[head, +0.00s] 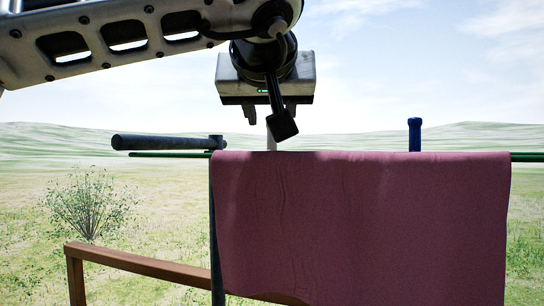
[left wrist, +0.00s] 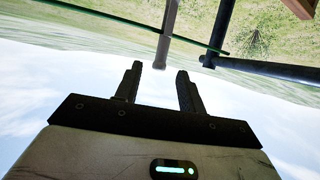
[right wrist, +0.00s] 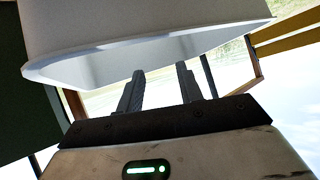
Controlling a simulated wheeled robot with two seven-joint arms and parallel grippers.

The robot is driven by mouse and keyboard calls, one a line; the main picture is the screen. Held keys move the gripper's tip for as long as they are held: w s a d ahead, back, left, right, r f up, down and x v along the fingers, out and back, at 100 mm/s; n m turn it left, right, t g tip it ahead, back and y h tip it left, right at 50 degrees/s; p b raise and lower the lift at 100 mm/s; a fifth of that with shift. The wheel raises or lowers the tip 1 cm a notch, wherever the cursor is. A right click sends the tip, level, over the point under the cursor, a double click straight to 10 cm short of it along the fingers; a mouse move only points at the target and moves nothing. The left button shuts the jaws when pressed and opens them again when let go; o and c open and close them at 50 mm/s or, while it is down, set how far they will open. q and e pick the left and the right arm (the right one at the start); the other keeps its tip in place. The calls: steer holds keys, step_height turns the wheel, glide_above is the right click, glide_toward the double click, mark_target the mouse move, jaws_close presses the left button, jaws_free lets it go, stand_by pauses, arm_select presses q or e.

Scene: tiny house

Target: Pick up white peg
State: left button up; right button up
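The white peg (head: 271,139) stands upright on the clothesline at the towel's top edge, in the head view. My left gripper (head: 267,118) is above it, pointing down, partly hidden by my own wrist parts. In the left wrist view the peg (left wrist: 168,36) looks greyish, and its end reaches near the gap between the fingertips of my left gripper (left wrist: 160,72). The fingers are apart, and clear space shows between them. My right gripper (right wrist: 160,72) is open in the right wrist view, close to a white tub (right wrist: 150,35).
A maroon towel (head: 360,225) hangs over the green line (head: 527,157). A blue peg (head: 415,135) stands on it to the right. A dark grey bar (head: 165,142) is at left, above a wooden rail (head: 140,262). Open sky lies above the towel.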

mark_target(271, 144)
arm_select(q)
steer(key=shift+p+x, duration=0.35)
steer(key=shift+x, duration=2.4)
jaws_close()
